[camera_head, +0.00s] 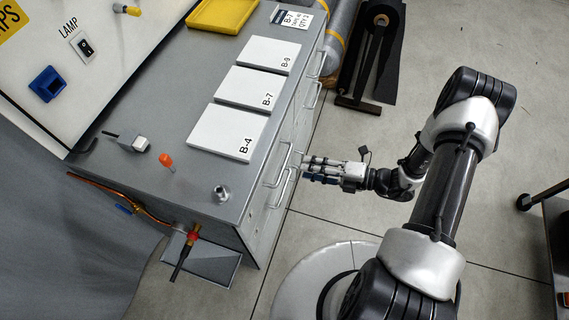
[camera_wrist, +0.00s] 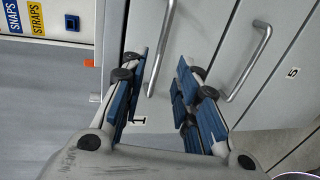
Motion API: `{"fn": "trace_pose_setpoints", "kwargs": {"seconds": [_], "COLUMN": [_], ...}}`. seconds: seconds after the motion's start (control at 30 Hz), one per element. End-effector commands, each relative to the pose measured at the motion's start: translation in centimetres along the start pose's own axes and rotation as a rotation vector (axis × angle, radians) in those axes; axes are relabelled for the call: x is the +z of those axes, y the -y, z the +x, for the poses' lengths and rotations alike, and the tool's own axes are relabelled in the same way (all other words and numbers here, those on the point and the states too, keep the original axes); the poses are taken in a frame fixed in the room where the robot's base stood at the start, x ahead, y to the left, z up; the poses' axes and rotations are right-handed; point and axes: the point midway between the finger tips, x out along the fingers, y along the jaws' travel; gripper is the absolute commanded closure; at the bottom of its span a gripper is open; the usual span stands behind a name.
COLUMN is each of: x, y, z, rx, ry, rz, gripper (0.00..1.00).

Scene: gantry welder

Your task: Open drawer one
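Drawer one (camera_wrist: 150,115) is a pale grey front marked "1" in the wrist view. Its bar handle (camera_wrist: 161,48) shows between my gripper's two fingers and seems apart from both pads. The drawer looks shut. My gripper (camera_wrist: 161,65) is open, with blue pads on both fingers, and holds nothing. In the head view my gripper (camera_head: 304,168) is at the right side of the grey cabinet (camera_head: 185,95), close to the drawer handles (camera_head: 277,172). The exact gap between fingertips and handle cannot be told.
A drawer marked "5" with its own handle (camera_wrist: 248,62) lies to the right in the wrist view. Bin cards (camera_head: 222,131), a yellow tray (camera_head: 222,14) and small tools lie on the cabinet top. A black roll stand (camera_head: 372,55) stands behind. Floor right of the cabinet is mostly clear.

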Motion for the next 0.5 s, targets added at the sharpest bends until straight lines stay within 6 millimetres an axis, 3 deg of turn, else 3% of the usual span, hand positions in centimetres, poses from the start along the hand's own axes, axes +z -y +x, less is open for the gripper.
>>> {"fn": "trace_pose_setpoints", "kwargs": {"seconds": [0.2,0.5], "x": [-0.2,-0.1], "y": [0.1,0.0], "z": [4.9,8.6], "rx": [0.001,0.000], "ry": [-0.007,-0.002], "rz": [0.000,-0.001], "gripper": [0.71,0.71]}}
